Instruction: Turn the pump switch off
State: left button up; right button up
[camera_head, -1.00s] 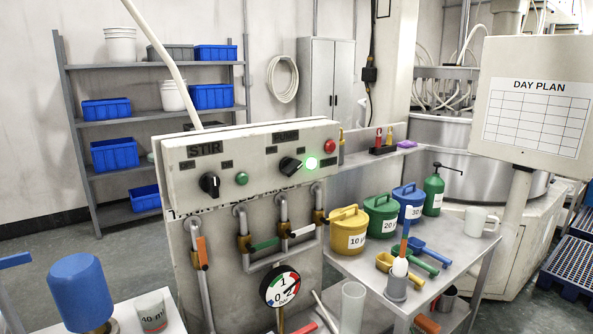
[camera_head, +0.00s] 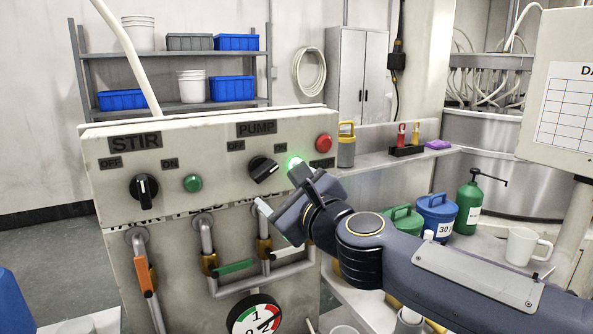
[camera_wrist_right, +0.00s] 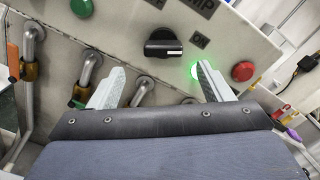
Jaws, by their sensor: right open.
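The pump switch (camera_head: 263,170) is a black rotary knob under the PUMP label (camera_head: 257,128) on the pale control box (camera_head: 225,190). It is turned slantwise, with its pointer end toward the lit green lamp (camera_head: 296,163). In the right wrist view, the knob (camera_wrist_right: 163,43) lies nearly level, ahead of and between the fingertips, its end toward the ON label (camera_wrist_right: 199,41). My right gripper (camera_head: 281,188) is open and empty, in front of the box, just below and right of the knob, apart from it. My left gripper is not in view.
The STIR knob (camera_head: 144,190) and an unlit green button (camera_head: 193,183) are on the box's left. A red button (camera_head: 323,143) is at its upper right. Below are pipes with an orange (camera_head: 146,275) and a green lever (camera_head: 233,267).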

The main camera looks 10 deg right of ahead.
aim_at(268, 173)
jog(key=shift+m+h, duration=0.3)
jog(key=shift+m, duration=0.4)
jog(key=x, duration=0.8)
jog(key=shift+w+a+r, duration=0.1)
jog(key=shift+w+r, duration=0.1)
jog(key=shift+w, duration=0.2)
jog(key=shift+c, duration=0.3)
jog(key=c, duration=0.9)
